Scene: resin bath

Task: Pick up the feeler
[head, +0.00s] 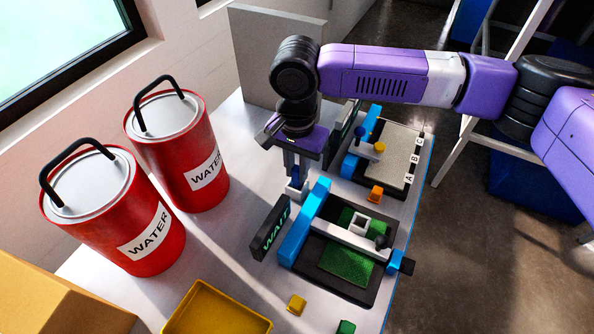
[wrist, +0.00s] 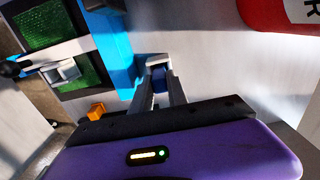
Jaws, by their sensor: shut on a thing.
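My gripper (head: 296,190) points down beside the near blue-and-black bath frame and is shut on a small dark blue piece, perhaps the feeler. In the wrist view the piece (wrist: 159,78) sits between the light fingertips, close to the frame's bright blue bar (wrist: 117,58). Most of the piece is hidden by the fingers, so I cannot tell its full shape or whether it touches the table.
The near bath (head: 345,262) has green surfaces and a white crossbar; a "WAIT" sign (head: 271,231) stands left of it. A grey-plated station (head: 388,150) is behind. Two red WATER cans (head: 120,222) stand left. Small orange (head: 375,194), yellow (head: 297,304) and green (head: 346,327) blocks and a yellow tray (head: 215,308) lie around.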

